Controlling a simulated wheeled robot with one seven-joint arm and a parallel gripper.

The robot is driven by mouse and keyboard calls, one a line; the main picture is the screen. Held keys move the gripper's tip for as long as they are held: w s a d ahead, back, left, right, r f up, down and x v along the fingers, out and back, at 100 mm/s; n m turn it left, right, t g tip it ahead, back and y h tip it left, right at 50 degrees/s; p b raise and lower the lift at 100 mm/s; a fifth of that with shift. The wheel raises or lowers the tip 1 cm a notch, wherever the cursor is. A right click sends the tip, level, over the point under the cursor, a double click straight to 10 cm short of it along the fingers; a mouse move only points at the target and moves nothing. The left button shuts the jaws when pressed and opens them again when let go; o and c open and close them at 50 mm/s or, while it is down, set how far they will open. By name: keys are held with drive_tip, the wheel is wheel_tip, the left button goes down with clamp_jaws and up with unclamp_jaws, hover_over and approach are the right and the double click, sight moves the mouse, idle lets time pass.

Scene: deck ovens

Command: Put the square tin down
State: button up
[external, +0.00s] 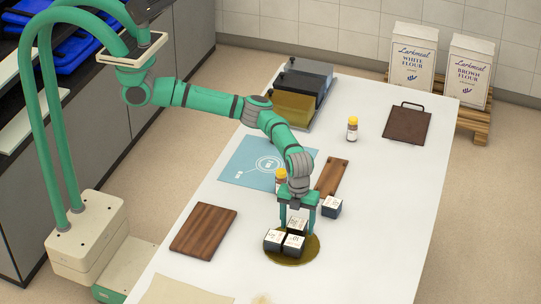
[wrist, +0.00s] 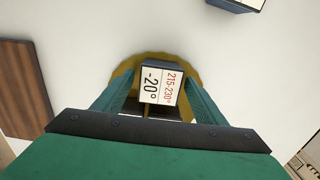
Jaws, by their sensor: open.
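Several small dark square tins with white printed tops show in the external view. My gripper (external: 297,228) points down and is open, its fingers on either side of the rear square tin (external: 297,224). In the wrist view this tin (wrist: 162,83) sits between the open fingers (wrist: 158,82), its top reading "-20°" and "215-230°". A round gold board (external: 313,247) lies under the group. Two more tins, one left (external: 273,242) and one right (external: 293,244), stand in front of it. Whether the fingers touch the tin is unclear.
Another tin (external: 332,207) stands apart to the right. A yellow-capped jar (external: 281,176) and a narrow wooden board (external: 331,177) are behind my gripper. A wooden board (external: 203,230) lies left. The white table (external: 385,220) is clear at right.

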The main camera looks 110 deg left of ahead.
sight(297, 224)
wheel_tip(297, 224, up, 12)
idle(0.5)
drive_tip(key=shift+d, duration=0.1)
